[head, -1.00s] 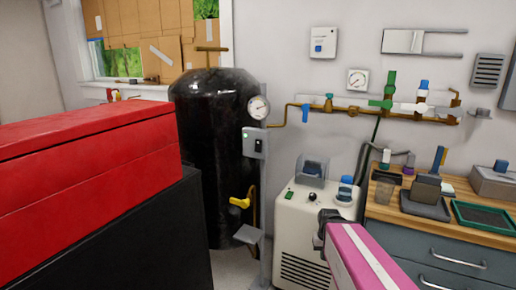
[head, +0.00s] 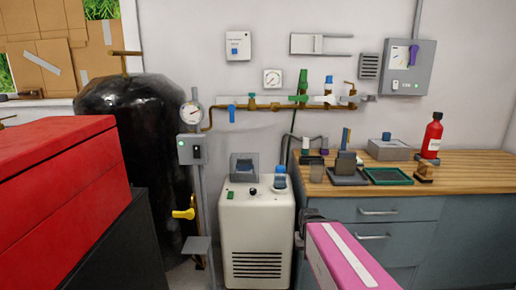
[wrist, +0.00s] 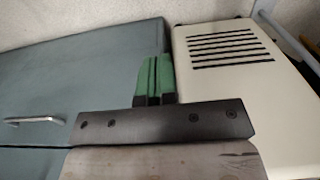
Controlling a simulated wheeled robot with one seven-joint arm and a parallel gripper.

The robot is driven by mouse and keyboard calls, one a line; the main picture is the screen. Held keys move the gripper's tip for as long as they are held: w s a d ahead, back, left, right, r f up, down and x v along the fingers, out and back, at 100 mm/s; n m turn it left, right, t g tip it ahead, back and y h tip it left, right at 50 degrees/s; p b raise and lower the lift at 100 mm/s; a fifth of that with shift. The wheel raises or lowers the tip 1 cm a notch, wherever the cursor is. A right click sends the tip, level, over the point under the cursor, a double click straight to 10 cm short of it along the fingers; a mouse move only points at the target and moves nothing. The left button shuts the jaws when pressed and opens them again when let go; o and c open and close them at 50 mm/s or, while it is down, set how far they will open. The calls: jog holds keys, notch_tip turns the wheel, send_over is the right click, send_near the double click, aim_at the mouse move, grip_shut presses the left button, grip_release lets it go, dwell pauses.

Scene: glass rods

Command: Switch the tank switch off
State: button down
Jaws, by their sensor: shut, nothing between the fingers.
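A grey switch box (head: 184,152) with a lit green light and a dark rocker (head: 197,154) is on a post beside the black tank (head: 128,115), below a round gauge (head: 192,112). The rocker is too small for me to tell its position. My gripper (wrist: 153,78) shows green fingers closed together with nothing between them in the wrist view. It is in front of the grey-blue cabinet and the cream machine, low and to the right of the switch box. In the head view my pink and white arm hides the fingers.
A red chest (head: 60,185) fills the left foreground. The cream machine (head: 257,225) stands right of the post, beside the grey-blue cabinet (head: 455,230) with a wooden top. A yellow valve handle (head: 184,213) sticks out below the switch box.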

jog(key=shift+s+d, duration=0.15)
jog(key=shift+d, duration=0.15)
jog(key=w+a+r+m+t, duration=0.1)
jog(key=w+a+r+m, duration=0.3)
jog(key=w+a+r, duration=0.5)
jog(key=w+a+r+m+t, duration=0.1)
jog(key=w+a+r+m, duration=0.35)
jog(key=a+r, duration=0.8)
jog(key=s+a+r+m, duration=0.1)
jog(key=a+r+m, duration=0.2)
jog(key=a+r, duration=0.4)
jog(key=s+a+r+m+t, duration=0.1)
jog(key=s+a+r+m, duration=0.1)
jog(key=a+r, duration=0.6)
jog(key=s+a+r+m, duration=0.1)
jog(key=a+r+m, duration=0.3)
jog(key=a+r, duration=0.4)
notch_tip(320, 180, up, 3)
jog(key=shift+s+r+m+t, duration=0.2)
jog(key=shift+s+m+t, duration=0.1)
jog(key=shift+m, duration=0.05)
jog(key=shift+a, duration=0.1)
